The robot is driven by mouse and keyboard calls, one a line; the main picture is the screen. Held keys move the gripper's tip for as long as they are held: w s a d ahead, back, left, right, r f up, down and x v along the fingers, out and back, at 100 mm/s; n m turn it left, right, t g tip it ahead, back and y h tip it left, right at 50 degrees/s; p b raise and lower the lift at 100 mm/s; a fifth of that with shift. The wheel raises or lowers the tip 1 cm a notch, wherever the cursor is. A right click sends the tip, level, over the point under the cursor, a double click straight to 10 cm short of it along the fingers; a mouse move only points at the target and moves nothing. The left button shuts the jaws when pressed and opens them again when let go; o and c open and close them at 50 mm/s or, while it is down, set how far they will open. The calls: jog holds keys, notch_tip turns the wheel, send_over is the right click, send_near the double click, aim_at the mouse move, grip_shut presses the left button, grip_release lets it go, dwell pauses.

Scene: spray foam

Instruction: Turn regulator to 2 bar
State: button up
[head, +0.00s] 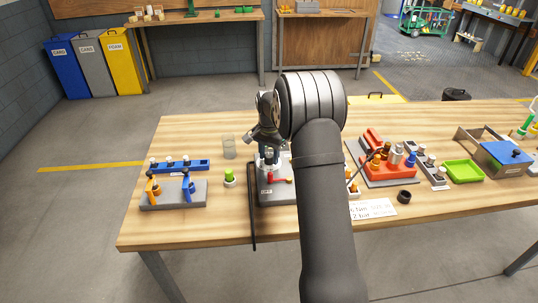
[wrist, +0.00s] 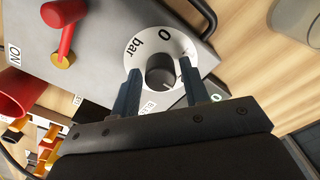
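The regulator is a dark grey round knob (wrist: 160,72) on a white dial (wrist: 150,38) printed with "bar" and 0. It sits on the grey unit (wrist: 100,35), which also shows on the table in the head view (head: 276,194). My gripper (wrist: 158,66) is open, with one finger on each side of the knob in the wrist view. A small gap shows between each finger and the knob; I cannot tell any contact. In the head view my gripper (head: 267,152) points down over the unit, and my arm hides the dial. The 2 mark is not visible.
A red lever (wrist: 66,30) stands beside the dial near an "ON" label. A red cone-shaped part (wrist: 14,95) is at the left edge. In the head view a clear cup (head: 229,148) and a green-topped bottle (head: 229,177) stand left of the unit.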

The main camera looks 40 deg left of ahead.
aim_at(269, 155)
jog(key=shift+o, duration=0.6)
notch_tip(269, 155, up, 17)
jog(key=shift+r, duration=0.2)
jog(key=shift+f, duration=0.1)
dwell(0.4)
notch_tip(269, 155, down, 17)
jog(key=shift+f, duration=0.1)
dwell(0.5)
